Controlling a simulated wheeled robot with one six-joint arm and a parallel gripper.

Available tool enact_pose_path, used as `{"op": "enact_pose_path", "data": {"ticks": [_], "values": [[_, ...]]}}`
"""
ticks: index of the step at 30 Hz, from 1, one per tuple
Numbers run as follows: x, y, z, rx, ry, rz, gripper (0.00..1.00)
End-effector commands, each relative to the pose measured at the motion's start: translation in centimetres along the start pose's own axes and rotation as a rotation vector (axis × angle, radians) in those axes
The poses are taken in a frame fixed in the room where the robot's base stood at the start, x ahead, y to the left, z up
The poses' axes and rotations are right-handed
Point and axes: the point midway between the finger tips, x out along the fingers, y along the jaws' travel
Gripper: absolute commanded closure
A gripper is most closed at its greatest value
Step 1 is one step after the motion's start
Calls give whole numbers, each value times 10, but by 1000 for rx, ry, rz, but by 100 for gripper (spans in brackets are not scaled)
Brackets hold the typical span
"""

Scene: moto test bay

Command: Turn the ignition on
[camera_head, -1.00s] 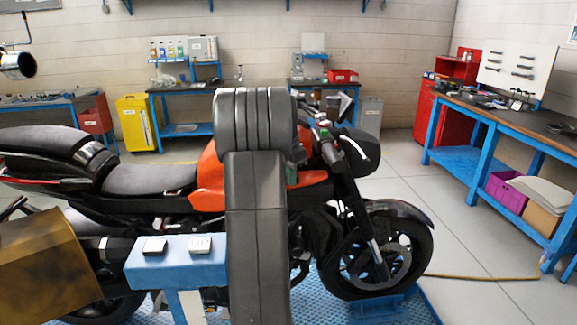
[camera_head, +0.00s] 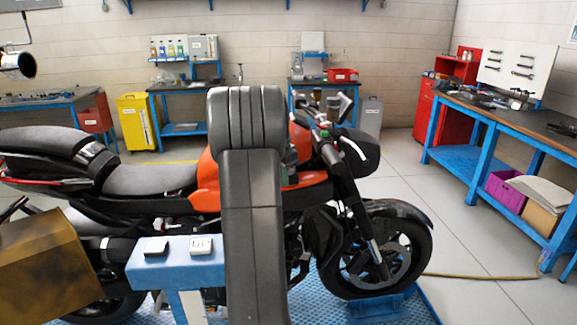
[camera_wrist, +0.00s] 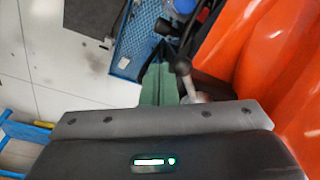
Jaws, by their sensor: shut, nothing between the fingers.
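The motorcycle (camera_head: 150,178) stands side-on, with an orange tank and black seat. Its handlebar area (camera_head: 325,135) is right of my arm in the head view. The ignition switch cannot be made out in either view; my arm covers part of the tank and cockpit. In the wrist view my gripper (camera_wrist: 160,88) is shut and empty, with the orange bodywork (camera_wrist: 265,75) close on the right. A ball-ended grey lever (camera_wrist: 183,68) lies just beyond it; I cannot tell whether they touch. In the head view my gripper is mostly hidden behind the arm.
A blue stand (camera_head: 178,262) with two small switch-like blocks is in front of the bike. A brown box (camera_head: 45,262) is at the lower left. A workbench (camera_head: 500,115) runs along the right. The floor (camera_head: 475,245) right of the front wheel is clear except for a cable.

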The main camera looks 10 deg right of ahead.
Motion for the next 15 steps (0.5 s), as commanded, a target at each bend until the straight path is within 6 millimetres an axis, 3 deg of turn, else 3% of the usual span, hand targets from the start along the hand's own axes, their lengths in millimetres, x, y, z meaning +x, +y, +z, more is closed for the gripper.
{"op": "enact_pose_path", "data": {"ticks": [15], "values": [[-1, -4, 3, -1, 0, 0, 100]]}}
